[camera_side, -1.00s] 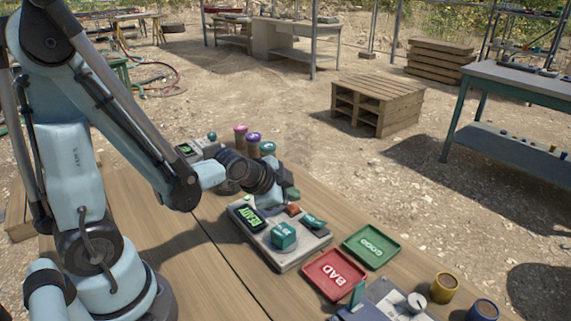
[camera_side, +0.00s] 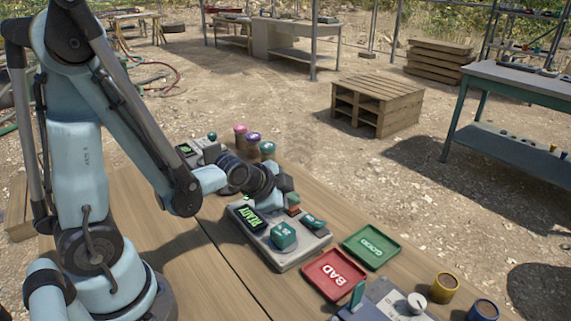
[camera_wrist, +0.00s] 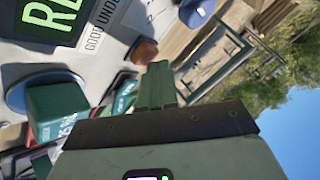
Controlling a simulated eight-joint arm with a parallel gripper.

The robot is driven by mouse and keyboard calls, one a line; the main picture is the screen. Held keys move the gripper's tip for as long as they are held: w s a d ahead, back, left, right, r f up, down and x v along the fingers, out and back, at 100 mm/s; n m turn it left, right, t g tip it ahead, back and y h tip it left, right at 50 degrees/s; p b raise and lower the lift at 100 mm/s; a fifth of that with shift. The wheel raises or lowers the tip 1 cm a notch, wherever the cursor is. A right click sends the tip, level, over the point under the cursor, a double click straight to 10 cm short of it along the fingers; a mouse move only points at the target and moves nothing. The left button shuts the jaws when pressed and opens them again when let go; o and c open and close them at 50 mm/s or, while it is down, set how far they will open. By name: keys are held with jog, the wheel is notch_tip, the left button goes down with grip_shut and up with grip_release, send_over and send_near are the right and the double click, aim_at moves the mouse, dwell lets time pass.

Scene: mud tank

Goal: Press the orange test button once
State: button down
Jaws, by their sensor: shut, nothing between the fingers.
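The test station (camera_side: 280,258) is a grey box on the wooden table. Its orange test button (camera_side: 293,210) is at the back, and it also shows as a brownish orange block in the wrist view (camera_wrist: 145,50). A green display reading READY (camera_side: 251,218) is on the left of the box. A green block (camera_side: 284,236) sits on the top, and a green switch (camera_side: 313,222) is to the right. My gripper (camera_side: 288,190) is shut and empty, just above the button. In the wrist view its fingertips (camera_wrist: 158,70) are beside the button; contact cannot be told.
A green GOOD tray (camera_side: 371,246) and a red BAD tray (camera_side: 334,275) lie to the right. Another device (camera_side: 375,302) and yellow and blue cups (camera_side: 444,287) stand at the front right. Several coloured-topped jars (camera_side: 253,140) stand behind my arm.

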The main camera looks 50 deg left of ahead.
aim_at(288, 216)
jog(key=shift+f, duration=0.4)
jog(key=shift+r, duration=0.1)
dwell(0.5)
jog(key=shift+r, duration=0.85)
jog(key=shift+r, duration=2.5)
jog(key=s+d+r+n+g+h, duration=0.1)
jog(key=s+d+r+n+g, duration=0.1)
jog(key=s+n, duration=0.5)
jog(key=shift+s+d+r+n, duration=0.4)
jog(key=shift+s+d+r, duration=0.1)
jog(key=shift+s+d, duration=0.25)
